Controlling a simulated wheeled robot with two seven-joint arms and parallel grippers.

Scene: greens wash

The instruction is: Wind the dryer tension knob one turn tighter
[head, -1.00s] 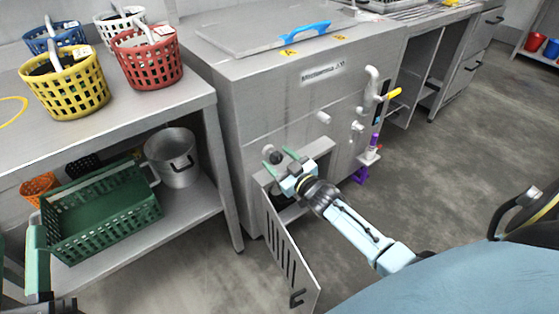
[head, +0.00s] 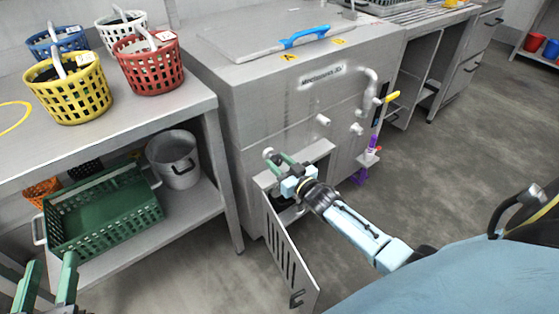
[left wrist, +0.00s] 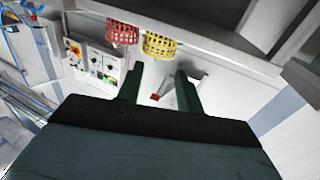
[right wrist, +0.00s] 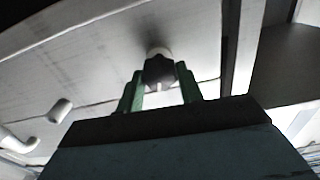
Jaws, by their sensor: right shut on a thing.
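The tension knob (right wrist: 160,70) is a dark lobed knob on a pale round boss on the steel dryer's front panel. In the right wrist view it sits between the fingertips of my right gripper (right wrist: 160,92), which is shut on it. In the head view my right gripper (head: 277,159) is at the front panel above the open hatch, and it hides most of the knob. My left gripper (head: 46,284) is low at the left edge of the head view. Its fingers stand apart and empty, as the left wrist view also shows (left wrist: 161,92).
A slotted hatch door (head: 290,255) hangs open below my right gripper. Pipe stubs (head: 323,120) and a yellow-handled pipe (head: 390,98) stick out to the right. A steel table (head: 150,112) at left holds baskets, with a green crate (head: 105,213) and pot (head: 174,160) below.

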